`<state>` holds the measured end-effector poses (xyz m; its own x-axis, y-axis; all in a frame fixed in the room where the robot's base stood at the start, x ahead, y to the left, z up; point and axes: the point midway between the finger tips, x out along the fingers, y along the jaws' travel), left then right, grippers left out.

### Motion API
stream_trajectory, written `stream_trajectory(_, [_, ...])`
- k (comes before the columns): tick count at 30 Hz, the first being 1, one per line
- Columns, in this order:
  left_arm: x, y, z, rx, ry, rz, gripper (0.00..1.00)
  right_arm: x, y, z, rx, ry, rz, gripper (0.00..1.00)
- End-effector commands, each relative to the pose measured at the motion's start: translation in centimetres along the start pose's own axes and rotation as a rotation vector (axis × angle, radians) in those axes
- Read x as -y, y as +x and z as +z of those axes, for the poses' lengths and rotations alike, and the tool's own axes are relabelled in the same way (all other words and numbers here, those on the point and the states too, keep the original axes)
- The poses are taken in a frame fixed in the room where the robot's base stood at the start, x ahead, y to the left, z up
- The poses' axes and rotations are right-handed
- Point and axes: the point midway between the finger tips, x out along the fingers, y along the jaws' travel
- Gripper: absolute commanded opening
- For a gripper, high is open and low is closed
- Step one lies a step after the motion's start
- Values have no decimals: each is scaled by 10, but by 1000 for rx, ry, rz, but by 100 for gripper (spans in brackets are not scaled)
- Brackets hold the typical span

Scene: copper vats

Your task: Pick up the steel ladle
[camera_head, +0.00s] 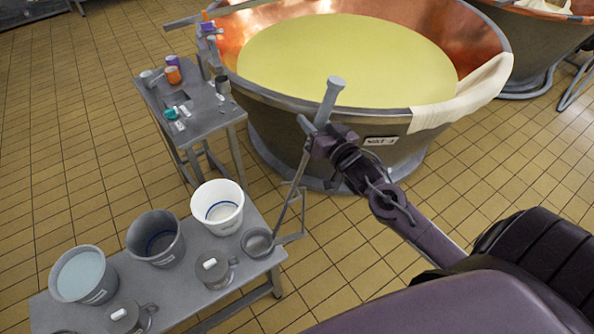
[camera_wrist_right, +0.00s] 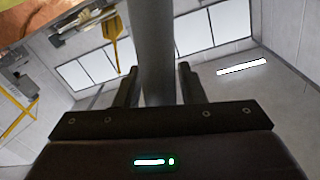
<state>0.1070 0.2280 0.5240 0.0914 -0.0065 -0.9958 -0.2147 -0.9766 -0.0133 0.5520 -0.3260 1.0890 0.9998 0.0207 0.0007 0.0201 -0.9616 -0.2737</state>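The steel ladle (camera_head: 330,104) is a long grey rod with a thick upper end and what looks like its round bowl (camera_head: 257,242) at the bottom. It is tilted, its top leaning right. My right gripper (camera_head: 318,144) is around the handle below the thick end, beside the big vat. In the right wrist view the handle (camera_wrist_right: 156,50) runs between the two fingers (camera_wrist_right: 158,88), which appear closed on it. The bowl appears at the right end of the bench; I cannot tell whether it touches. My left gripper is out of view.
The steel bench (camera_head: 205,285) carries a white bucket (camera_head: 218,207), two grey buckets and steel jugs. A copper vat (camera_head: 375,122) of yellow liquid, with a cloth (camera_head: 465,98) over its rim, stands behind. A small side table (camera_head: 195,125) holds cups. Tiled floor is clear at left.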

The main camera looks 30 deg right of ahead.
Motion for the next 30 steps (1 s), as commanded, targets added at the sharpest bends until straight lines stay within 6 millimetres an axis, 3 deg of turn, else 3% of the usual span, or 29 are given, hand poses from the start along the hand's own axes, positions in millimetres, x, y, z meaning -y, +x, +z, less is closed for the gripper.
stream_trajectory(1, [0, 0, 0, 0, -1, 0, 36, 0, 0, 0, 0, 0, 0, 29])
stream_trajectory(8, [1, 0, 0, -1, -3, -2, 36, 0, 0, 0, 0, 0, 0, 0])
stream_trajectory(20, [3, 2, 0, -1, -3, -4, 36, 2, 0, -8, -3, 1, -2, 0])
stream_trajectory(25, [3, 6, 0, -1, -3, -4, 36, 9, 0, -30, -6, -1, -3, 0])
stream_trajectory(30, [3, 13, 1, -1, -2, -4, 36, 20, 0, -70, -10, -2, -4, 0])
